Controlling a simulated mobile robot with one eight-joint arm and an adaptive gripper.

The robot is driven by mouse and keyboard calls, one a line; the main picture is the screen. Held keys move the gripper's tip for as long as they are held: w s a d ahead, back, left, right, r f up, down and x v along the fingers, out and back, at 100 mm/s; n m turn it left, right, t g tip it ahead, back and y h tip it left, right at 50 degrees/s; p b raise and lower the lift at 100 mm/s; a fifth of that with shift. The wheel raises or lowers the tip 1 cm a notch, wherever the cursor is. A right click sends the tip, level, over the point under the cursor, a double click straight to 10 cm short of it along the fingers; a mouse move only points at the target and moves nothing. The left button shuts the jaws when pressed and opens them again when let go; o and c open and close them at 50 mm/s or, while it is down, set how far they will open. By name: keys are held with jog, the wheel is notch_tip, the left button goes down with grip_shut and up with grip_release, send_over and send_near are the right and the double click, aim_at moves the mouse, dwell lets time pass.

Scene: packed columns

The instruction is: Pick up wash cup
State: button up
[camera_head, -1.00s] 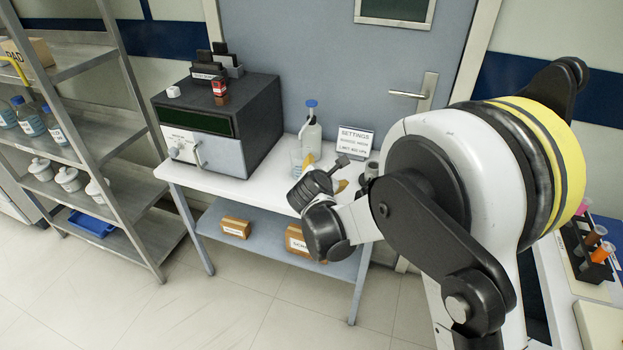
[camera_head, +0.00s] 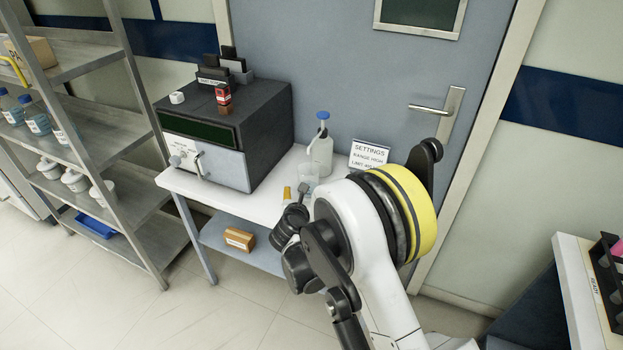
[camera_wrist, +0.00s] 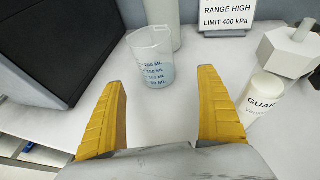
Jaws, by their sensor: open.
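The wash cup appears to be the clear graduated beaker (camera_wrist: 152,58) on the white table, in the wrist view just beyond my fingertips and between their lines. It also shows in the head view (camera_head: 309,178), in front of the blue-capped bottle and partly hidden by my arm. It stands upright. My gripper (camera_wrist: 160,82) is open, its two yellow fingers spread with nothing between them. In the head view only a little yellow of my gripper (camera_head: 287,193) shows, near the table's front part.
A blue-capped bottle (camera_head: 321,150) stands right behind the cup. A dark instrument box (camera_head: 225,130) is to the left. A settings sign (camera_wrist: 229,15) stands behind. A white labelled jar (camera_wrist: 262,97) and a white hexagonal-based piece (camera_wrist: 288,52) are to the right.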

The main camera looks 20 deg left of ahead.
aim_at(309, 184)
jog(key=b+x, duration=0.1)
jog(key=x, duration=0.2)
jog(key=shift+w+f, duration=0.25)
jog(key=shift+w, duration=0.1)
jog(key=b+x, duration=0.2)
jog(key=x, duration=0.3)
jog(key=shift+a+b, duration=0.3)
jog(key=shift+b, duration=0.1)
jog(key=shift+w+a+r, duration=0.1)
jog(key=shift+w, duration=0.2)
jog(key=c, duration=1.3)
